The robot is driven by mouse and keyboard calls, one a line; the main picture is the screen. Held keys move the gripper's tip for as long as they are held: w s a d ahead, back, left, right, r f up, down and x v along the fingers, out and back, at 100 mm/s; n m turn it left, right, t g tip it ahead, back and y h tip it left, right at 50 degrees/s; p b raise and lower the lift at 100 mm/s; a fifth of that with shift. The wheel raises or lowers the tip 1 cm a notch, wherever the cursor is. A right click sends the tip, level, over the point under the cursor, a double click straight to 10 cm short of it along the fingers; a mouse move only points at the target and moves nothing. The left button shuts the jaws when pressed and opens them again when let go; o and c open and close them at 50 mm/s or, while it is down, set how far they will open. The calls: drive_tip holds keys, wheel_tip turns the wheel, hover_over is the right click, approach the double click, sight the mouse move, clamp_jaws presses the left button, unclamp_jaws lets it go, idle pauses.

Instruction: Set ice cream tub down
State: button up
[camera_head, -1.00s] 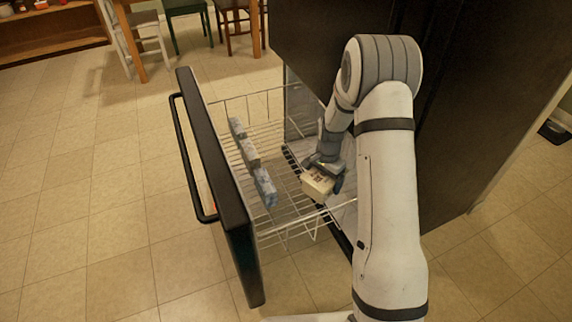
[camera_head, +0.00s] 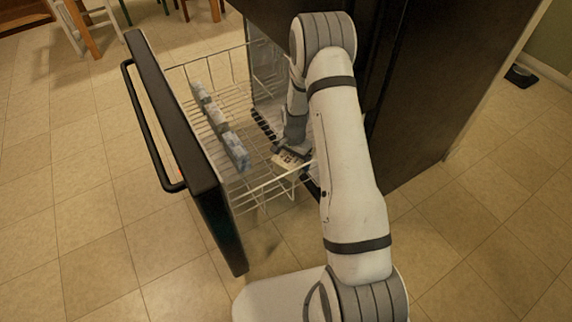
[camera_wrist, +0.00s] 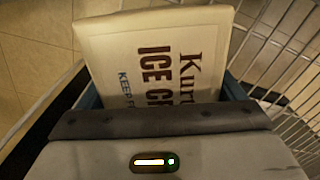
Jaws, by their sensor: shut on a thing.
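The ice cream tub (camera_head: 284,161) is a cream-coloured box with dark lettering. It is low inside the wire basket (camera_head: 262,185) of the open freezer drawer, at the right end near the freezer body. My gripper (camera_wrist: 160,92) is shut on the tub, with a blue finger edge at each side. In the head view my gripper (camera_head: 292,150) partly covers the tub. I cannot tell whether the tub touches the basket floor.
A row of blue-white packages (camera_head: 220,125) lies along the left part of the basket. The dark drawer front (camera_head: 185,140) with its handle stands to the left. The black freezer body (camera_head: 410,90) rises at the right. Bare wire floor shows between the packages and the tub.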

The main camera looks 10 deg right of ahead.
drive_tip(key=shift+f, duration=1)
drive_tip(key=shift+f+b, duration=0.2)
drive_tip(key=shift+b, duration=0.1)
drive_tip(key=o, duration=1.1)
drive_tip(key=shift+r, duration=0.15)
